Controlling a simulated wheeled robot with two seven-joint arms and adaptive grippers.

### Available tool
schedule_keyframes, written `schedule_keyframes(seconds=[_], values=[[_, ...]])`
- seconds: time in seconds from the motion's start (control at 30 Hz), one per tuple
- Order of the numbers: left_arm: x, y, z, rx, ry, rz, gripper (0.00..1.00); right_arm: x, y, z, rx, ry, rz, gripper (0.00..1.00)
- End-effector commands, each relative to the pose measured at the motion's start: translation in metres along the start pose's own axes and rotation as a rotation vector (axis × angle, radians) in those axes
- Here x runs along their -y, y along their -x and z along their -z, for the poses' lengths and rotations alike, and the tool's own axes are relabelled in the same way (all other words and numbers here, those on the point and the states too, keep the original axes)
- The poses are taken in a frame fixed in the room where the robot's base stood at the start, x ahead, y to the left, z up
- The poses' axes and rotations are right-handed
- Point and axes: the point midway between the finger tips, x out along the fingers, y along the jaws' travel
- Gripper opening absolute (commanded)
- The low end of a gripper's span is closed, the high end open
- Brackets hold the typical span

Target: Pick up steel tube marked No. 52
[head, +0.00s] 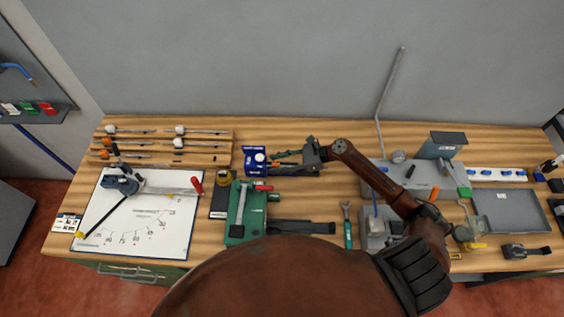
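Thin metal rods or tubes (205,132) lie along stepped wooden racks at the back left of the bench, some with white or orange ends. Their markings are too small to read, so I cannot tell which, if any, is steel tube No. 52. My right gripper (292,156) is over the back middle of the bench, pointing left, just right of a blue block (255,160). Small orange and grey parts show around its fingertips. I cannot tell whether it is open or holds something. My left gripper is out of view.
A white board with a printed scale (165,225) lies front left. A green fixture (242,212) and a wrench (347,225) are in the middle. A tall bent grey rod (390,90) rises behind a grey fixture. A grey tray (510,212) is at right. The bench is crowded.

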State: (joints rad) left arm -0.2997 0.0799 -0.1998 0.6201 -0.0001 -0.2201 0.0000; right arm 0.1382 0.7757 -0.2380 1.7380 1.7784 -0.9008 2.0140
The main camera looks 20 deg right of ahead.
Motion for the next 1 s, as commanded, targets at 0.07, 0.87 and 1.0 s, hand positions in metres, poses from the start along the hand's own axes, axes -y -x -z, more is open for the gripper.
schedule_keyframes(seconds=[0.07, 0.87, 1.0], values=[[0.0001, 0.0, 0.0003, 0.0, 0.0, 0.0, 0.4, 0.0002, -0.0001, 0.0, 0.0, 0.0, 0.0, 0.36], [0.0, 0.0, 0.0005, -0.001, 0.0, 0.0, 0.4, 0.0001, 0.0004, 0.0, 0.0, 0.001, 0.0, 0.0], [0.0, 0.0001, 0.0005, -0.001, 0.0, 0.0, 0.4, 0.0004, 0.0011, 0.0003, -0.001, 0.001, 0.0, 0.0]])
